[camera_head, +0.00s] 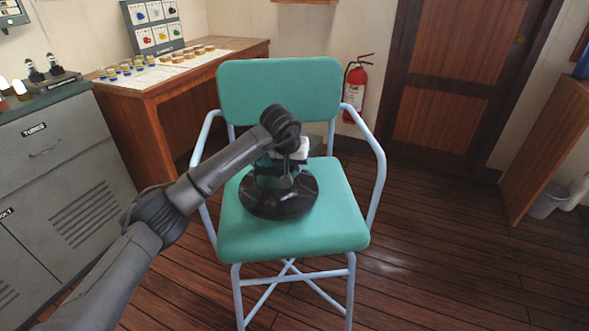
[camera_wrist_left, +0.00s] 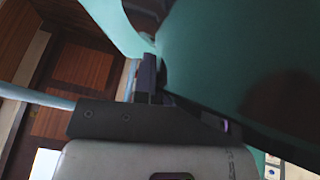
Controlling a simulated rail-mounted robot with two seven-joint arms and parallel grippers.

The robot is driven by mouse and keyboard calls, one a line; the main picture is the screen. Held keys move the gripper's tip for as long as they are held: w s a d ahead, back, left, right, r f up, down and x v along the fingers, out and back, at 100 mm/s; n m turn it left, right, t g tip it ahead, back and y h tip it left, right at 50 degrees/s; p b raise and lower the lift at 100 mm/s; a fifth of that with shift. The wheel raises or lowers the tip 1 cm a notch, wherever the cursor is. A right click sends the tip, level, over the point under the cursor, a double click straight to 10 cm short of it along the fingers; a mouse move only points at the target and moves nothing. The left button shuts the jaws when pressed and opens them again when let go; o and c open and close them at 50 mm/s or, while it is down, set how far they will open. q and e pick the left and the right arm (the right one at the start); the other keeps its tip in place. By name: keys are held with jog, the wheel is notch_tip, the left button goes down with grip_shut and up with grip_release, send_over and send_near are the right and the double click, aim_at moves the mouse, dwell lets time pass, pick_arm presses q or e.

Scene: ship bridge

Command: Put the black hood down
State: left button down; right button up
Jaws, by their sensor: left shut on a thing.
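The black hood (camera_head: 268,206) is a dark, glossy round piece with a wide base. It is over the middle of the teal seat of the chair (camera_head: 320,232), base down and roughly level. I cannot tell whether its base touches the seat or is just above it. My left gripper (camera_head: 286,178) reaches down from above and is shut on the upper part of the hood. My wrist hides some of the hood's top. In the left wrist view, the fingers (camera_wrist_left: 150,78) are partly visible against teal surfaces. My right gripper is not in view.
The chair has pale blue tube armrests (camera_head: 374,150) on both sides and a teal backrest (camera_head: 280,90) behind. A grey cabinet (camera_head: 65,160) and a wooden desk (camera_head: 160,95) with small jars stand at left. A red extinguisher (camera_head: 356,88) hangs behind.

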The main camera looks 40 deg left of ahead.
pick_arm(q)
jog(key=shift+f, duration=0.85)
jog(key=c, duration=1.2)
grip_release()
jog(key=shift+f, duration=0.1)
jog(key=shift+o, duration=0.2)
